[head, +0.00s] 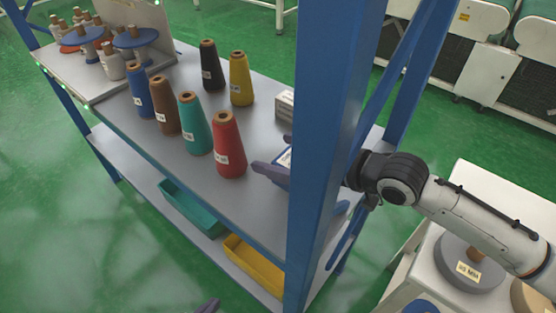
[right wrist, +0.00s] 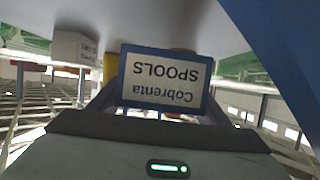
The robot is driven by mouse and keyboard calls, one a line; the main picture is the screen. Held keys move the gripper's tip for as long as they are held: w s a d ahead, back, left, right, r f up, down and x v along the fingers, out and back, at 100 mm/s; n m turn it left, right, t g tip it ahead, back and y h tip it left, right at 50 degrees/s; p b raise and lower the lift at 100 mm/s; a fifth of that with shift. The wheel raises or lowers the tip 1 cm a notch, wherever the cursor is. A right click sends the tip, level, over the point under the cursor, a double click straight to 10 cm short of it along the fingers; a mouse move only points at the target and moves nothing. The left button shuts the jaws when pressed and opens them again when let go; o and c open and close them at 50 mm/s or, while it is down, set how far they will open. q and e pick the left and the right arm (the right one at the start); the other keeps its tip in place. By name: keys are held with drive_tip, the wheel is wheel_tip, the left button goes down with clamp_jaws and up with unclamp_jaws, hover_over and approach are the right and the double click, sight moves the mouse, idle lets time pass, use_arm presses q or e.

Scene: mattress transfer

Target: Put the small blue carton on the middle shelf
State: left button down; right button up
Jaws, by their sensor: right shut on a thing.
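The small blue carton (right wrist: 163,84) has a white label reading "Cobrenta SPOOLS", upside down in the right wrist view. My right gripper (head: 272,173) is shut on it, with a finger on either side. In the head view only a sliver of the carton (head: 284,158) shows, since the blue rack post hides most of it and the gripper. They are over the right part of the grey shelf (head: 150,125); I cannot tell whether the carton touches the shelf. Only a tip of my left gripper (head: 208,306) shows at the bottom edge.
Several yarn cones, including a red one (head: 229,145), stand left of the gripper. A white box (head: 285,106) sits behind it. The blue post (head: 325,130) stands in front. Teal (head: 190,208) and yellow (head: 253,267) bins are on the lower shelf.

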drive_tip(key=shift+f, duration=1.85)
drive_tip(key=shift+f, duration=0.15)
drive_tip(key=o, duration=1.2)
drive_tip(key=shift+s+d+r, duration=0.1)
drive_tip(key=shift+d+r, duration=0.05)
drive_tip(key=shift+r, duration=0.05)
drive_tip(key=v, duration=1.1)
drive_tip(key=shift+s+d, duration=0.2)
drive_tip(key=shift+s, duration=0.05)
